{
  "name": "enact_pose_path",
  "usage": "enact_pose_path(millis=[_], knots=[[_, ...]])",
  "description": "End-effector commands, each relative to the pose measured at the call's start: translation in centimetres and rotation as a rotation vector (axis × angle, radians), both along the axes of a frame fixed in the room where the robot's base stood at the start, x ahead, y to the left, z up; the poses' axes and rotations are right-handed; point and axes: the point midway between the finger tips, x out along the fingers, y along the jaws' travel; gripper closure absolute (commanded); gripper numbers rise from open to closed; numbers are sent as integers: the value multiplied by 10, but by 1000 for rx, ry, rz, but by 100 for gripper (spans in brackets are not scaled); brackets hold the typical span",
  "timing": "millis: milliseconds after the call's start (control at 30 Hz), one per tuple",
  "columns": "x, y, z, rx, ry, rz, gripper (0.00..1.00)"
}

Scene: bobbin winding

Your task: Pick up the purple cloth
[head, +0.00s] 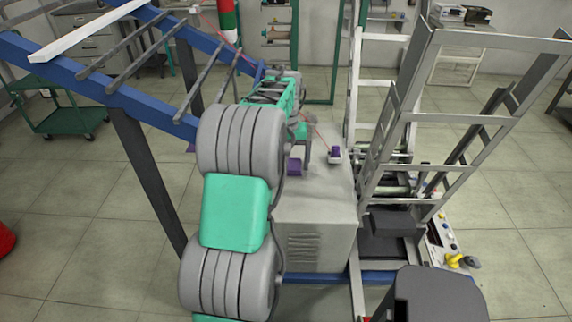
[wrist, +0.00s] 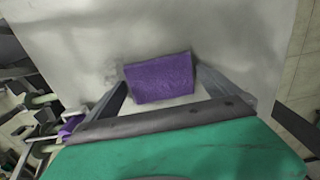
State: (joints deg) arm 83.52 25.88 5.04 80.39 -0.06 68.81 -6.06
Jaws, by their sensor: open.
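The purple cloth (wrist: 160,80) is a small folded-looking block on a pale grey top in the wrist view. My gripper (wrist: 161,76) is open, with one dark finger on each side of the cloth. The fingertips are close to its sides; I cannot tell whether they touch it. In the head view the cloth (head: 294,166) shows as a small purple patch beside my arm's end, which partly hides it.
A second purple item (head: 336,153) sits in a pale holder to the right on the grey cabinet (head: 315,215). A metal frame (head: 440,130) stands to the right, and a blue rack (head: 150,105) to the left. The cabinet top around the cloth is mostly clear.

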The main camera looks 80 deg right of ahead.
Motion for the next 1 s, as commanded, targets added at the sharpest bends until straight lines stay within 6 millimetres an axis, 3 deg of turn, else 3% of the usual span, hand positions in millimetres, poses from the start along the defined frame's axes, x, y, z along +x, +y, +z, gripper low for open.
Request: enact_pose_path(millis=[167, 733, 1000], knots=[[0, 0, 0, -2, 0, 0, 2], [0, -1, 1, -2, 0, 1, 48], [0, -1, 3, -3, 0, 1, 49]])
